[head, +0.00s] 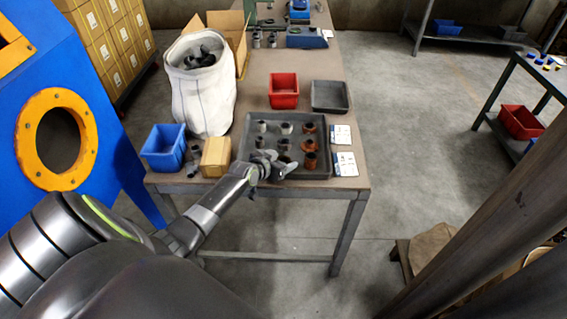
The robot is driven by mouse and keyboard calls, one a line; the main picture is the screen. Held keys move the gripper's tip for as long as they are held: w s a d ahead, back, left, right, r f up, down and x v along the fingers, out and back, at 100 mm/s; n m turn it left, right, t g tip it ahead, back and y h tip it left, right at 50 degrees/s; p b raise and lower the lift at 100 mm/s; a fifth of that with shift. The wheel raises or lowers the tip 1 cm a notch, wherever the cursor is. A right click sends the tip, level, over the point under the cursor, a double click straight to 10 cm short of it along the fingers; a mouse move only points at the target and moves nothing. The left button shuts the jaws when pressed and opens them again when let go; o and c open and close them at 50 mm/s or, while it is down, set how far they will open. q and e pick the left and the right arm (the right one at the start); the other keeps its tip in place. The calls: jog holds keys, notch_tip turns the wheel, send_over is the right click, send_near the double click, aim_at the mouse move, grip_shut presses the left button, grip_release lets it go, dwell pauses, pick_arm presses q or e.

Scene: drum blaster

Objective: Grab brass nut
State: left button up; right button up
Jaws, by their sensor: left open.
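A dark grey tray (320,174) sits at the front of the workbench and holds several small upright fittings, some grey, some copper-brown. The copper-brown ones stand in the right column: a rear one (309,128), a middle one (309,145) and a front one (310,160). I cannot tell from this view which piece is the brass nut. My left gripper (277,163) is open over the front left part of the tray, to the left of the front copper-brown piece, and partly hides the fittings there. I see nothing between its fingers. My right gripper is out of view.
A tan block (216,157) and a blue bin (164,148) stand left of the tray. A tall white sack (203,100) stands behind them. A red bin (284,91) and an empty grey tray (330,97) lie behind the tray. Cards (343,165) lie to its right.

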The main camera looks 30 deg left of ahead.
pick_arm(q)
jog(key=shift+f, duration=0.45)
jog(key=c, duration=1.2)
jog(key=shift+c, duration=0.2)
jog(key=shift+r, duration=0.1)
